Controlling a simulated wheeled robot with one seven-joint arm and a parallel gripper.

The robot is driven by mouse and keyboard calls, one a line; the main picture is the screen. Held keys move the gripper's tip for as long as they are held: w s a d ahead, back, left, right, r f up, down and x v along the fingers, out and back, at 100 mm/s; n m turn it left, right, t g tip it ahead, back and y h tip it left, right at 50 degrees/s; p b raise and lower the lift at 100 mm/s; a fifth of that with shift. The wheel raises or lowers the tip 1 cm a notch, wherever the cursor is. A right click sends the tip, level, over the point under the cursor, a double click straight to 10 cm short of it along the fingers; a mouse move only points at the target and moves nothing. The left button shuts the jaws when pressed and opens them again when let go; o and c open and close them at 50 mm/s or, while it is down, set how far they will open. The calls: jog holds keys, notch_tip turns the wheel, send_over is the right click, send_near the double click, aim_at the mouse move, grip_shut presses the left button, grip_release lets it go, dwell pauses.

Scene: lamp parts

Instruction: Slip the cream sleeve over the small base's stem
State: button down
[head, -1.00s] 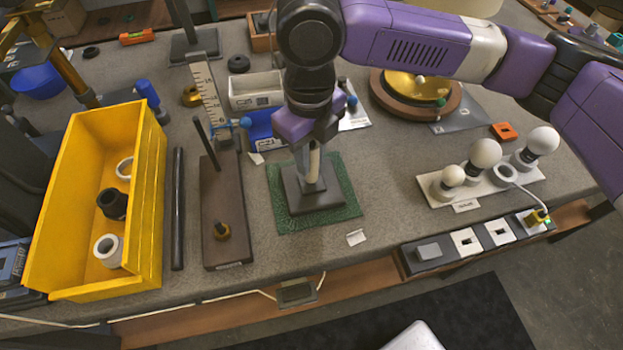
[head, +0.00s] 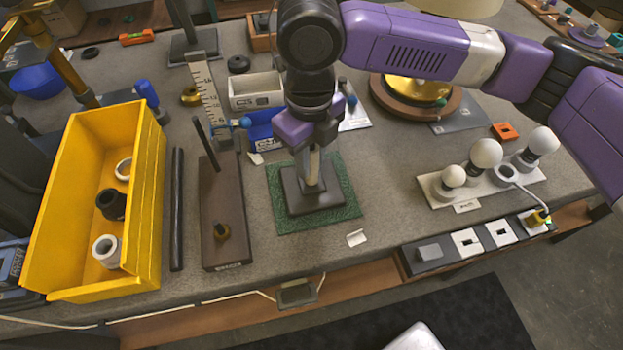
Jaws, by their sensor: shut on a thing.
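The small base (head: 314,203) is a dark square plate with a raised collar, standing on a green mat (head: 350,213) in the middle of the table. My gripper (head: 314,148) points down right above it and is shut on the cream sleeve (head: 314,162). The sleeve is a pale, upright, narrow tube, its upper part hidden by my fingers. Its lower end is in line with the base's middle, close above or at the collar. The stem itself is not seen apart from the sleeve, so I cannot tell how far the sleeve is around it.
A yellow bin (head: 57,230) with several rings stands at left, beside a black rod (head: 177,210) and a brown board with posts (head: 222,190). Several bulbs on a white strip (head: 480,185) are at right. A small white tag (head: 357,238) lies by the mat. Table right of the mat is clear.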

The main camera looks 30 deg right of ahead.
jog(key=shift+f, duration=0.4)
dwell(1.5)
jog(key=c, duration=1.2)
grip_release()
jog(key=shift+o, duration=0.2)
notch_tip(320, 180, up, 8)
jog(key=shift+f, duration=0.1)
